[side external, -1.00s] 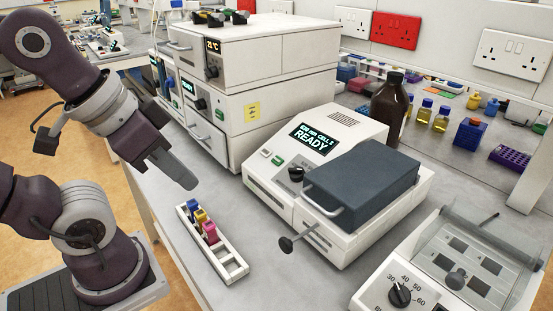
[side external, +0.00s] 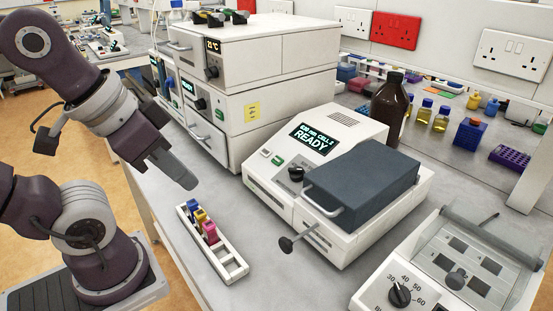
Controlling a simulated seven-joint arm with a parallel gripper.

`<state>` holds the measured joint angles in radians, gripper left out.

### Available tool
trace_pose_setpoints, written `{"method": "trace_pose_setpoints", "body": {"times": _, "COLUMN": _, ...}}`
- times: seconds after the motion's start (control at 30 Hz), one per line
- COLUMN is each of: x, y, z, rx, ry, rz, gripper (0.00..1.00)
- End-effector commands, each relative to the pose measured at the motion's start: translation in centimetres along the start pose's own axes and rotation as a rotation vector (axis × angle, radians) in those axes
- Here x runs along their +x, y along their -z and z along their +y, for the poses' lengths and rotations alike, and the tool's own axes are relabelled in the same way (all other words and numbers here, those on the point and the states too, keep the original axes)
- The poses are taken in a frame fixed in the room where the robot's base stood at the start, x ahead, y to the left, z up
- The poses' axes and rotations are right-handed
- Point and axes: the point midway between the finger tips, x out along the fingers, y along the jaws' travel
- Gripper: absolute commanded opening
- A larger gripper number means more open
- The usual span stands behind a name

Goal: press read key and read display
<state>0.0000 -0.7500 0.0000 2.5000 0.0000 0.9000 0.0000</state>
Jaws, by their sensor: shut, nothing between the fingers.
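A white instrument with a dark grey lid (side external: 362,182) stands on the bench right of centre. Its display (side external: 313,137) is lit and reads "READY" in large letters, with a smaller line above ending in "CELL 2". On its front panel are a green key (side external: 278,160), a pale key (side external: 265,152) and a black knob (side external: 296,174). Which key is the read key I cannot tell, as any labels are too small. My gripper (side external: 190,183) is shut and empty. It hangs above the bench, left of the instrument and apart from it, near the cuvette rack.
A white rack (side external: 234,268) with several coloured cuvettes stands in front of the instrument. A black-ended rod (side external: 287,244) sticks out from the instrument's front. Stacked white units (side external: 245,100) stand behind my gripper. A dial device (side external: 372,292) stands at bottom right, a brown bottle (side external: 388,105) behind.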

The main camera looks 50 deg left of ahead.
Motion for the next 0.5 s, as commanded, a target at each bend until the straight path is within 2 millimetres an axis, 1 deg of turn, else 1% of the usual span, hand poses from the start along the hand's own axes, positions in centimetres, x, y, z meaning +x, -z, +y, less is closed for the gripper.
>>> {"method": "trace_pose_setpoints", "body": {"times": 0.23, "x": 0.0, "y": 0.0, "z": 0.0, "rx": 0.0, "ry": 0.001, "rz": 0.0, "gripper": 0.0}}
{"method": "trace_pose_setpoints", "body": {"times": 0.3, "x": 0.1, "y": 0.4, "z": -0.3, "rx": -0.006, "ry": 0.014, "rz": 0.009, "gripper": 0.0}}
{"method": "trace_pose_setpoints", "body": {"times": 0.37, "x": 0.4, "y": 1.4, "z": -1.1, "rx": -0.019, "ry": 0.042, "rz": 0.03, "gripper": 0.0}}
{"method": "trace_pose_setpoints", "body": {"times": 0.47, "x": 1.1, "y": 4.3, "z": -3.5, "rx": -0.052, "ry": 0.127, "rz": 0.1, "gripper": 0.0}}
{"method": "trace_pose_setpoints", "body": {"times": 0.5, "x": 1.4, "y": 5.8, "z": -4.7, "rx": -0.064, "ry": 0.168, "rz": 0.139, "gripper": 0.0}}
